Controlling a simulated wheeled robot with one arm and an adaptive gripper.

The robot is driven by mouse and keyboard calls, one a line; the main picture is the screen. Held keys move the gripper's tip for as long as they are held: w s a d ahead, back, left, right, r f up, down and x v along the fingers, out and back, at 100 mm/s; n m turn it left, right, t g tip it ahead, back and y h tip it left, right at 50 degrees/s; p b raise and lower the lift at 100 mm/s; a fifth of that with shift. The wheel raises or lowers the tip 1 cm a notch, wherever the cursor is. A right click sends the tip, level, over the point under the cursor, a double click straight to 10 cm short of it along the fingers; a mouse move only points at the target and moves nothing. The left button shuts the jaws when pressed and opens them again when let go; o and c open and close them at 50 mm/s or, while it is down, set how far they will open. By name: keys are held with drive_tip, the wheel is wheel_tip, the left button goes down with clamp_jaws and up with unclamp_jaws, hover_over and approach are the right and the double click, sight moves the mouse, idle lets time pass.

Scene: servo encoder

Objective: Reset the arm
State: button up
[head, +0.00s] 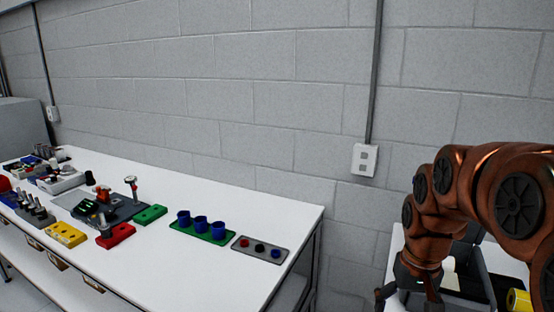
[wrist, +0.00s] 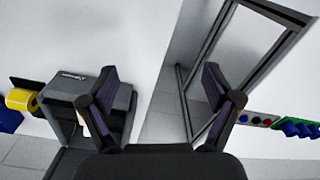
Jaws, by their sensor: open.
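My copper-coloured arm (head: 450,195) is folded in from the right side of the head view, bent down at its end. My gripper (wrist: 160,85) shows in the wrist view with its two dark fingers spread wide apart. Nothing is between the fingers. In the head view only part of my gripper shows at the bottom edge, and its fingertips are mostly cut off. It hangs to the right of the long white table, in front of a grey box-like machine (head: 478,270).
The long white table (head: 180,260) holds a green block with blue cups (head: 202,228), a grey button plate (head: 259,249), a red block (head: 116,235) and a yellow block (head: 66,234). A yellow roll (head: 518,300) lies at the lower right. A gap separates the table from the right-hand surface.

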drive_tip(key=s+a+f+g, duration=0.1)
drive_tip(key=s+a+f, duration=0.1)
drive_tip(key=s, duration=0.8)
drive_tip(key=s+a+f+n+g, duration=0.1)
drive_tip(key=s+a+f, duration=0.2)
drive_tip(key=s, duration=0.8)
drive_tip(key=shift+a+f+n, duration=0.2)
drive_tip(key=shift+a+n, duration=0.1)
drive_tip(key=shift+a, duration=0.4)
drive_tip(key=shift+s, duration=0.1)
